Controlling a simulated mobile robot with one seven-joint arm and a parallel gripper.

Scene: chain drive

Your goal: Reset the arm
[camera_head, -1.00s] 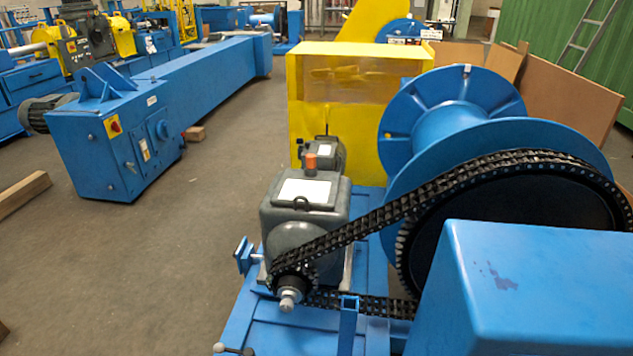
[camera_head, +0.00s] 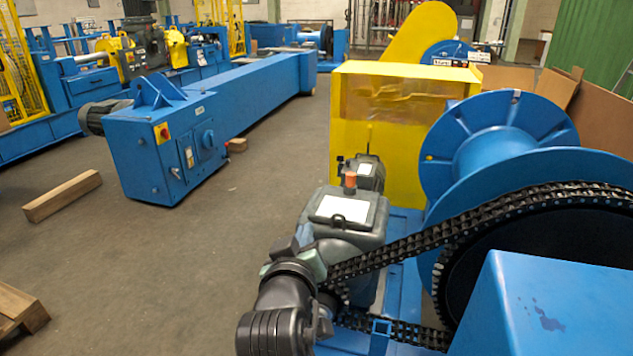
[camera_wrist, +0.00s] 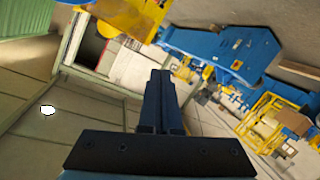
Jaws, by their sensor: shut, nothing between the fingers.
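My arm (camera_head: 275,315) reaches up from the lower middle of the head view, in front of the grey gearbox (camera_head: 345,212) and the small sprocket end of the black chain (camera_head: 420,235). In the wrist view my gripper (camera_wrist: 160,78) is shut, its two dark fingers together with nothing between them. They point out over the floor and distant machines, touching nothing that I can make out. In the head view the arm hides the gearbox's lower left and most of the small sprocket.
A blue spool (camera_head: 500,150) and a blue cover (camera_head: 560,300) stand on the right. A yellow guard (camera_head: 395,120) is behind the gearbox. A long blue machine (camera_head: 165,155) and a wooden beam (camera_head: 62,196) are at the left. Open floor (camera_head: 150,270) lies left of the arm.

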